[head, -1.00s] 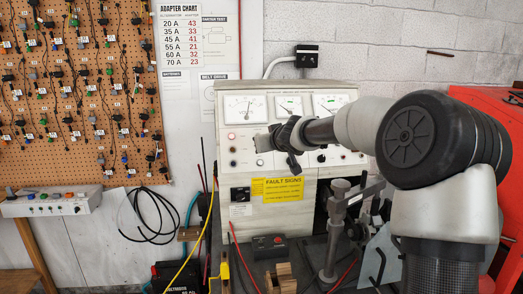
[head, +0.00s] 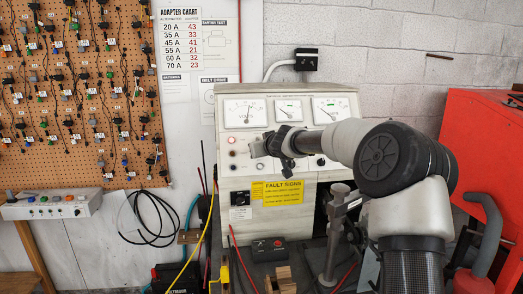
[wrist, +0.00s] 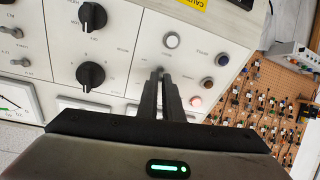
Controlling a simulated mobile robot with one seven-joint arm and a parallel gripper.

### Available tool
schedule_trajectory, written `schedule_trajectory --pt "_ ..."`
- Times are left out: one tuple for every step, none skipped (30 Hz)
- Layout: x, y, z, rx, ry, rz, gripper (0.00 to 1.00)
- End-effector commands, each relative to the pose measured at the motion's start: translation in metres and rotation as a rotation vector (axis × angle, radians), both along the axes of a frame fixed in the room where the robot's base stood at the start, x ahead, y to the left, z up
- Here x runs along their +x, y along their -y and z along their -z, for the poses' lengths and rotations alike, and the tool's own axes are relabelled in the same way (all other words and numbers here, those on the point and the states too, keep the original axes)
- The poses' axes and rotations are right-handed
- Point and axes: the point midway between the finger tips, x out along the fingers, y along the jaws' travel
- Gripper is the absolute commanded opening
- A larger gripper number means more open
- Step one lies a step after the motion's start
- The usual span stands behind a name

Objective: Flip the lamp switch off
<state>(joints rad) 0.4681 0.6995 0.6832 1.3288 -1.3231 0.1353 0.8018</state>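The white test bench panel (head: 290,182) stands against the wall, with gauges, knobs, buttons and small lamps. My gripper (wrist: 160,72) has its two dark fingers close together, with only a thin gap between them and nothing clearly held. In the wrist view its tips are at the panel face, just below a white round button (wrist: 171,40). A lit pinkish lamp (wrist: 195,101) is to the right of the fingers. Two toggle switches (wrist: 11,32) are at the far left. I cannot tell which control is the lamp switch; the fingers may hide a small one. Contact is unclear.
Two black rotary knobs (wrist: 91,75) lie left of the fingers. A brown button (wrist: 207,83) and a dark blue one (wrist: 222,59) lie right. Below the panel stands a grey clamp post (head: 335,235). A red cabinet (head: 490,140) is at right.

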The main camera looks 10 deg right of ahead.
Motion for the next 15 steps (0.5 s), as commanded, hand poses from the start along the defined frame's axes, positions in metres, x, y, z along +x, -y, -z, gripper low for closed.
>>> schedule_trajectory --pt "0.000 0.000 0.000 0.000 0.000 0.000 0.00" --pt "0.000 0.000 0.000 0.000 0.000 0.000 0.00" --pt "0.000 0.000 0.001 0.000 0.001 0.000 0.00" --pt "0.000 0.000 0.001 0.000 0.002 0.000 0.00" --pt "0.000 0.000 0.002 -0.001 0.004 0.000 0.00" --pt "0.000 0.000 0.003 0.000 0.006 0.000 0.00" --pt "0.000 0.000 0.004 -0.001 0.010 0.000 0.00" --pt "0.000 0.000 0.005 -0.001 0.014 -0.001 0.00" --pt "-0.001 0.000 0.006 -0.001 0.020 -0.001 0.00" --pt "-0.001 -0.001 0.007 -0.001 0.027 -0.001 0.00" --pt "-0.001 -0.001 0.008 -0.001 0.034 -0.001 0.00" --pt "-0.001 0.000 0.010 -0.002 0.043 0.000 0.00" --pt "-0.002 0.000 0.012 -0.003 0.053 0.001 0.00" --pt "-0.002 0.000 0.013 -0.002 0.063 0.000 0.00" --pt "-0.002 -0.001 0.014 -0.002 0.076 -0.001 0.00"
